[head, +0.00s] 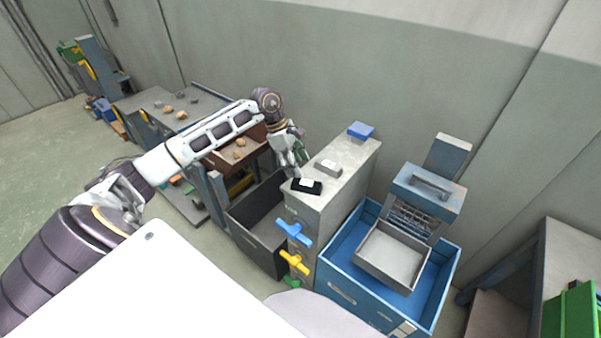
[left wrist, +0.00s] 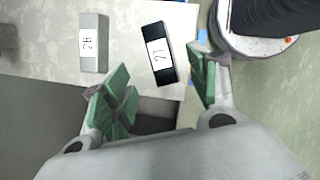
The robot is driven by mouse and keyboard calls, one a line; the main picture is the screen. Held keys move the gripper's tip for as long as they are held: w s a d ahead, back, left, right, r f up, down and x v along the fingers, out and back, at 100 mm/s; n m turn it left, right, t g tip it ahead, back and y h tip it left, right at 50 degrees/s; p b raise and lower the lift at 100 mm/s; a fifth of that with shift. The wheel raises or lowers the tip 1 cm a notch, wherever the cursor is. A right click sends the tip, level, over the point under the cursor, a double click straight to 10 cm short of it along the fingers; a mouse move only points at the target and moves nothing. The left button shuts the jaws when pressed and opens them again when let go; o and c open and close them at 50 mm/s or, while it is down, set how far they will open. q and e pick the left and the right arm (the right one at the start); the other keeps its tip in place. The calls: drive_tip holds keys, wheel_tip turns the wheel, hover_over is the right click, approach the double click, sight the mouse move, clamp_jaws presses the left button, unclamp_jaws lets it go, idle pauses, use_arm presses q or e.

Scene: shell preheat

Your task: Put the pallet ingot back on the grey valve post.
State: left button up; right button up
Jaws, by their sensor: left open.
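The grey valve post (head: 335,185) stands right of centre in the head view, with a blue valve handle (head: 295,233) and a yellow one (head: 294,263) on its front. On its top lie a black block with a white label (head: 306,186), a grey ingot (head: 329,168) and a blue block (head: 361,130). I cannot tell which is the pallet ingot. In the left wrist view, the grey ingot (left wrist: 92,42) reads 26; the black block (left wrist: 154,54) seems to read 21 or 27. My left gripper (head: 295,166) is open and empty above the post's near-left edge, with the black block ahead between its green-padded fingers (left wrist: 158,88).
A blue bin (head: 450,260) holding a grey tray (head: 370,265) stands right of the post. A dark open bin (head: 250,215) stands left of it. A table with brown lumps (head: 155,103) is behind my left arm. A green box (head: 570,315) is at far right.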

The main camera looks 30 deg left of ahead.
use_arm(q)
drive_tip(key=v, duration=0.4)
drive_tip(key=shift+r+b, duration=0.1)
drive_tip(key=shift+b, duration=0.2)
use_arm(e)
drive_tip(key=shift+d+f, duration=0.25)
drive_tip(key=shift+f, duration=0.15)
drive_tip(key=shift+d, duration=0.15)
drive_tip(key=shift+w, duration=0.1)
